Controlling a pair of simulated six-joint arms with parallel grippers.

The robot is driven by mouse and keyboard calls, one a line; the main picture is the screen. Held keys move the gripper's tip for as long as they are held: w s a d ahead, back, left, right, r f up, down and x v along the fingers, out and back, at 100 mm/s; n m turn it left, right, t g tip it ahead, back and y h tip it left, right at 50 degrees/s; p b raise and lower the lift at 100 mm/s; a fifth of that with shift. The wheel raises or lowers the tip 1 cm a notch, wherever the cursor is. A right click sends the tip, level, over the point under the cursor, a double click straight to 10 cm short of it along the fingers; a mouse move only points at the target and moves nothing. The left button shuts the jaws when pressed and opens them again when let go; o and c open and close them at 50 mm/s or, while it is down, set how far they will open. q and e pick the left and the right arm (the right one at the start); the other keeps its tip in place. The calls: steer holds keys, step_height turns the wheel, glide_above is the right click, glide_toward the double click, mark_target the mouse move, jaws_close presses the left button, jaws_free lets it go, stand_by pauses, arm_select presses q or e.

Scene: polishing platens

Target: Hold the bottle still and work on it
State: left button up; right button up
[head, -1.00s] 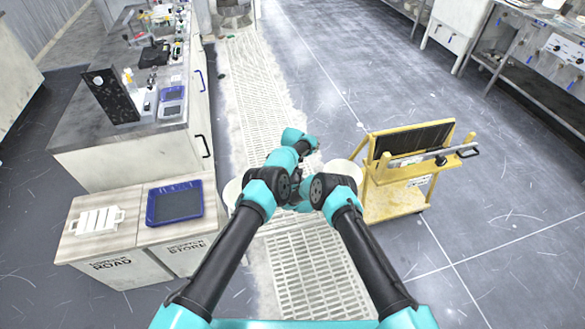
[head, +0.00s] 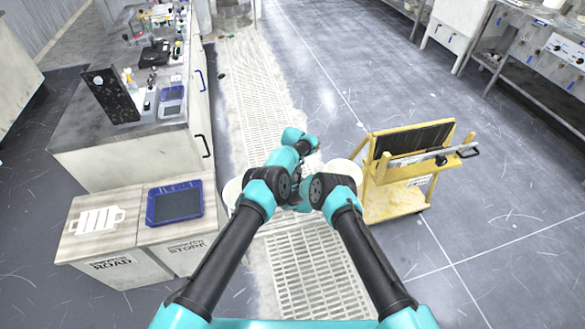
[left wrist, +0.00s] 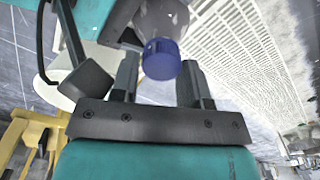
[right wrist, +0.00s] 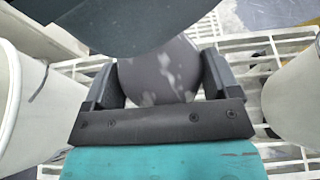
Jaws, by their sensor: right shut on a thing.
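The two fingers of my left gripper (left wrist: 157,82) stand apart, one on each side of the cap. Gaps show beside the cap, so this gripper looks open. In the right wrist view my right gripper (right wrist: 157,82) is shut on a rounded grey body (right wrist: 158,70), which I take to be the bottle in shade. A dark part of my arm covers the top of that view. In the head view my arms meet in the middle and hide the bottle.
White buckets stand close on both sides, one at the left (right wrist: 20,90) and one at the right (right wrist: 297,95). A pale floor grating (head: 318,270) lies below. A yellow trolley (head: 395,203) stands at right. A bench and a cabinet with a blue tray (head: 174,221) stand at left.

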arm_select(q)
steer(key=o, duration=0.4)
steer(key=shift+d, duration=0.1)
arm_select(e)
steer(key=shift+a, duration=0.1)
arm_select(q)
steer(key=shift+s, duration=0.1)
steer(key=shift+r, duration=2.3)
arm_select(e)
steer(key=shift+f, duration=0.1)
steer(key=o, duration=1.6)
arm_select(q)
steer(key=shift+f, duration=0.1)
